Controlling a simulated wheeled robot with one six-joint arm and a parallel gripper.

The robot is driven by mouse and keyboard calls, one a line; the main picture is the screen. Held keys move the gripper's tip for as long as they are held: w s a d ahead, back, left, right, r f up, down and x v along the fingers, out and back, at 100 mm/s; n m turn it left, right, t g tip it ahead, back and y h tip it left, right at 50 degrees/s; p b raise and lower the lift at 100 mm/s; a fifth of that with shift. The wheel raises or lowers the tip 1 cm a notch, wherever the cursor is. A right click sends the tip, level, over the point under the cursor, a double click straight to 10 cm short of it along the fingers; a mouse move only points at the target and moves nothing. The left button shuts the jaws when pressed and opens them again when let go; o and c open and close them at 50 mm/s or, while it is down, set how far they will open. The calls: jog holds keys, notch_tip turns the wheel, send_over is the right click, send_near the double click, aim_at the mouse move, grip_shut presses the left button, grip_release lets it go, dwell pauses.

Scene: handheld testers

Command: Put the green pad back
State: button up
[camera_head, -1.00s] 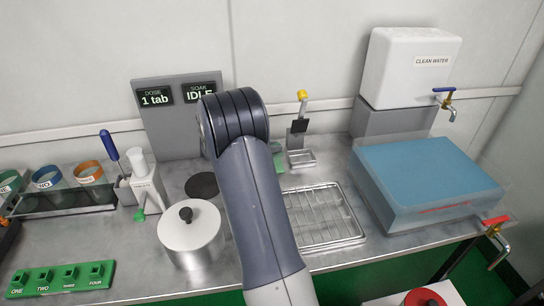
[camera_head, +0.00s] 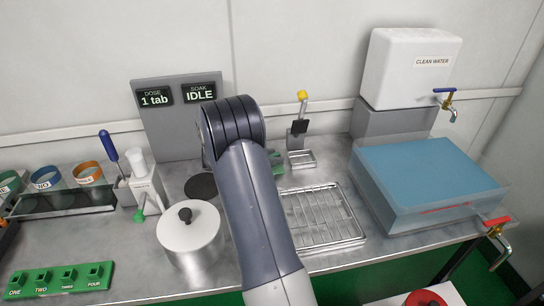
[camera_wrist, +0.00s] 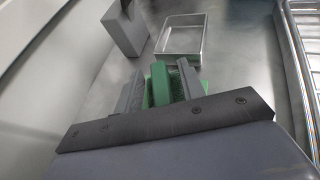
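The green pad (camera_wrist: 160,85) is in the wrist view, low on the steel counter, with a brighter upright green grip in its middle. My gripper (camera_wrist: 163,82) has one grey finger on each side of that grip, with narrow gaps showing on both sides. It looks open around the pad, not closed on it. In the head view my arm hides most of the pad, and only a sliver of green (camera_head: 277,161) shows to the right of my wrist.
A small metal tray (camera_head: 302,159) with a grey post stands just beyond the pad. A wire rack (camera_head: 322,216) lies to the right, and a lidded pot (camera_head: 190,234) to the left. A blue-topped basin (camera_head: 470,209) stands farther right. A grey display panel (camera_head: 165,135) stands behind.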

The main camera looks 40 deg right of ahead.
aim_at(272, 155)
jog(key=shift+r, duration=0.2)
jog(key=v, duration=1.2)
jog(key=shift+w+p, duration=0.1)
jog(key=shift+p, duration=0.3)
jog(key=shift+d, duration=0.1)
jog(key=x, duration=1.2)
jog(key=shift+f+b, duration=0.15)
jog(key=shift+b, duration=0.2)
jog(key=shift+r, duration=1.8)
jog(key=shift+f, duration=0.15)
